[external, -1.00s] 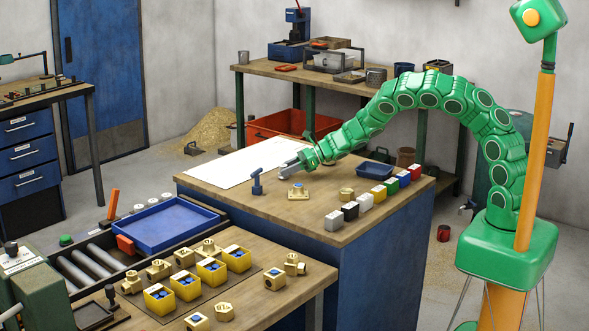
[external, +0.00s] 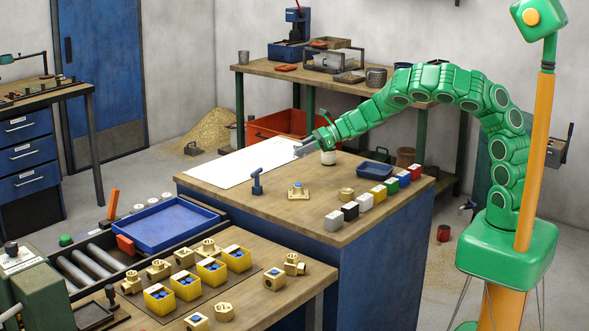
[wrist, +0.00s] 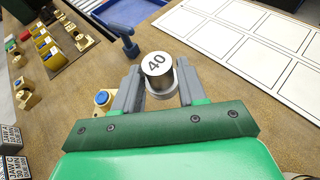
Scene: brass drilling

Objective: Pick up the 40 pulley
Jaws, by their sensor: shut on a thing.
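The 40 pulley (wrist: 157,66) is a short silver cylinder with a white top marked "40" and a wider pale flange at its base. In the wrist view it stands between the two grey fingers of my gripper (wrist: 158,92), which is shut on it. In the external view my gripper (external: 304,148) is over the right end of the white sheet and points left. The pulley is hard to make out there, and I cannot tell how far it is above the bench. A small pale cylinder (external: 328,157) shows below my wrist.
A brass block with a blue dot (external: 298,192) sits in front of my gripper. A blue upright tool (external: 257,182) stands to its left. Several coloured blocks (external: 363,202) line the bench's right edge, near a dark blue tray (external: 375,170). The white sheet (external: 240,164) is bare.

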